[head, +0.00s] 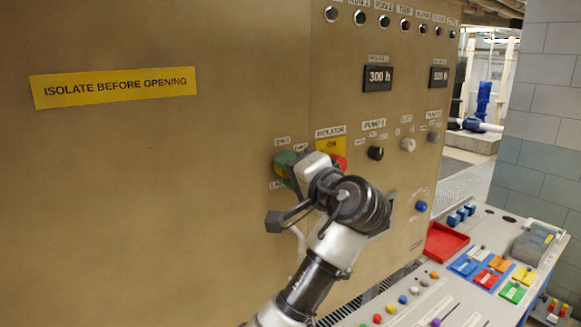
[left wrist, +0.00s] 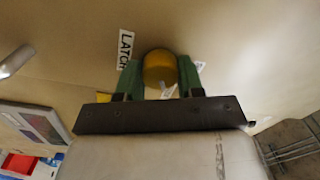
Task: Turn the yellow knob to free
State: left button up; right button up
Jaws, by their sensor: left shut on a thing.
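The yellow knob (left wrist: 160,68) is on the tan cabinet front and shows between the two green fingers of my left gripper (left wrist: 159,80) in the left wrist view. The fingers are shut on it from both sides. In the head view my left gripper (head: 286,166) is at the cabinet front and its wrist hides most of the knob. A LATCH label (left wrist: 125,48) is beside the knob in the left wrist view. The knob's pointer direction is hard to tell. My right gripper is in neither view.
Close to the right of the gripper is the isolator's red switch (head: 339,163) on a yellow plate. A black knob (head: 375,153) and a grey knob (head: 408,145) are further right. Below is a sloped console (head: 408,305) with coloured buttons and a red tray (head: 443,242).

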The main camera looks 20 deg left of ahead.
pick_arm(q)
jog(key=shift+m+p, duration=0.55)
jog(key=shift+m, duration=2.55)
jog(key=o, duration=0.9)
jog(key=shift+d+f, duration=0.1)
jog(key=b+v, duration=0.5)
jog(key=v, duration=0.5)
jog(key=shift+s+d, duration=0.2)
jog(key=shift+s, duration=0.05)
